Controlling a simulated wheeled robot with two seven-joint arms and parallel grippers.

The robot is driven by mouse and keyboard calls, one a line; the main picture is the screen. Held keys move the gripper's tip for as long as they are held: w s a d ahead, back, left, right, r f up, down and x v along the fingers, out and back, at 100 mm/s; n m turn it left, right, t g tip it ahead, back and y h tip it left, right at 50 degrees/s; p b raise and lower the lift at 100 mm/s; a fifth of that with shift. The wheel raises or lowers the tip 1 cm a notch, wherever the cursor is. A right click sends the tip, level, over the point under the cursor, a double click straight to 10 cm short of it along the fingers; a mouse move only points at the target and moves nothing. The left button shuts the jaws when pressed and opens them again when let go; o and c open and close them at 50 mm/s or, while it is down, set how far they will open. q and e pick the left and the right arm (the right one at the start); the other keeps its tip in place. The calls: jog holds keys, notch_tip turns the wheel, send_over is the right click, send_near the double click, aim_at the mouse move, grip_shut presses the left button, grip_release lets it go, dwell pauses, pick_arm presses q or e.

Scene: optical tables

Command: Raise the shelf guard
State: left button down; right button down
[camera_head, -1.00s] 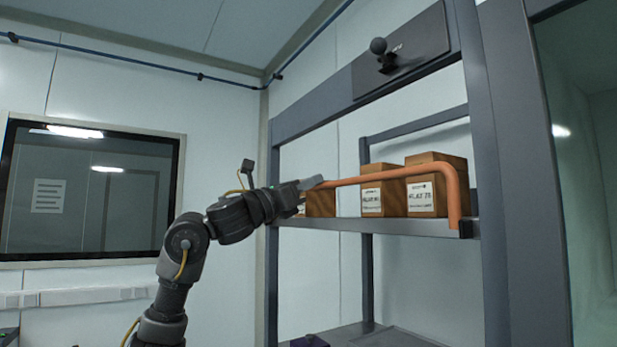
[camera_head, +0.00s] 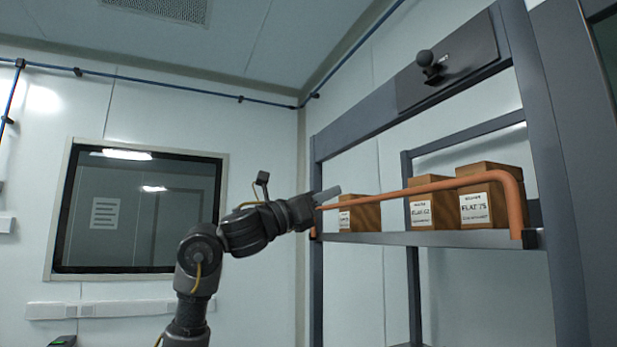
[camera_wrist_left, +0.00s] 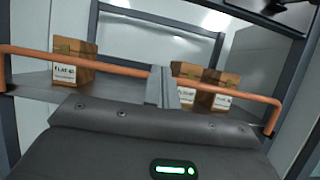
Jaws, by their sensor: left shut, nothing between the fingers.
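The shelf guard is an orange bar (camera_head: 390,194) running along the front of the shelf board. Its right end bends down to the board's front edge, and the bar stands above the board, in front of the boxes. My left gripper (camera_head: 330,193) is shut and empty at the guard's left part, its fingers pointing right just above the bar. In the left wrist view the closed fingers (camera_wrist_left: 161,88) overlap the orange bar (camera_wrist_left: 110,67) near its middle. Whether they touch it I cannot tell. The guard's left end is partly hidden by the gripper in the head view.
Several labelled brown boxes, such as the right one (camera_head: 488,202), stand on the shelf board (camera_head: 440,239) behind the guard. A dark panel with a black knob (camera_head: 425,58) is on the rack's top beam. A grey rack post (camera_head: 550,170) stands at the right.

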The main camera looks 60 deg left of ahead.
pick_arm(q)
jog(key=s+r, duration=0.4)
jog(key=shift+r+p, duration=0.15)
jog(key=shift+p, duration=0.15)
jog(key=shift+w+d, duration=0.1)
jog(key=shift+w, duration=0.15)
jog(key=shift+s, duration=0.1)
